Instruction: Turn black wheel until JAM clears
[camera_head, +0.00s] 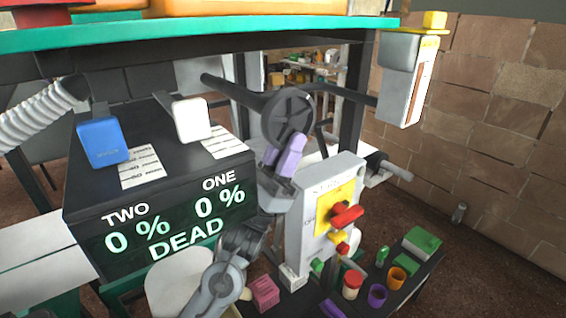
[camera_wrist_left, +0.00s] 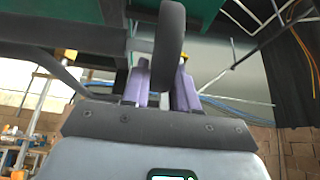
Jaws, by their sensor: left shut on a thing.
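The black wheel (camera_head: 288,112), a dark spoked disc on a horizontal shaft, is at the middle of the head view, above the grey control box (camera_head: 308,225). In the left wrist view its rim (camera_wrist_left: 169,45) runs down between the purple fingers. My left gripper (camera_head: 286,153), with purple fingers, is shut on the wheel's lower rim; it also shows in the left wrist view (camera_wrist_left: 162,82). The black display box (camera_head: 160,200) reads TWO 0 %, ONE 0 % and DEAD in lit letters. No JAM text is visible. My right gripper is not in view.
The control box carries a red knob (camera_head: 346,215) on a yellow plate. A blue lever (camera_head: 102,142) and a white lever (camera_head: 191,119) stand on the display box. A tray below holds cups and blocks, including a green block (camera_head: 422,241). A green-edged shelf (camera_head: 200,32) hangs overhead.

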